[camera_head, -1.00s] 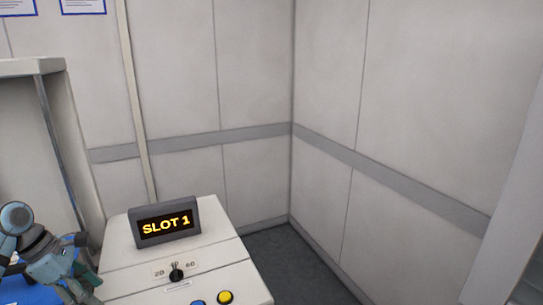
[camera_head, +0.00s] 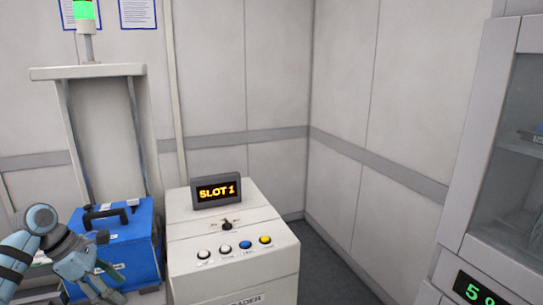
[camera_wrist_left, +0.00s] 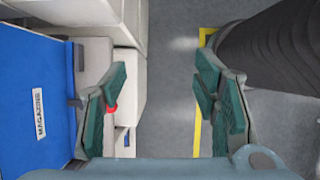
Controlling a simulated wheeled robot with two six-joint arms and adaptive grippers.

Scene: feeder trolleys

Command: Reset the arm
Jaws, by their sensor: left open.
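My left gripper (camera_head: 112,268) is at the lower left of the head view, in front of the blue magazine box (camera_head: 130,238). In the left wrist view, the left gripper (camera_wrist_left: 160,80) has its two green-padded fingers wide apart, with nothing between them but grey floor. The blue box (camera_wrist_left: 38,70), labelled MAGAZINE, lies to the left of the fingers there, clear of the grip. My right gripper is not in view.
A loader console (camera_head: 215,270) with a SLOT 1 display (camera_head: 216,191) stands right of the box. A tall frame with a green light (camera_head: 84,10) is behind the box. A glass-fronted cabinet (camera_head: 470,200) is at right. A yellow floor line (camera_wrist_left: 197,130) shows.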

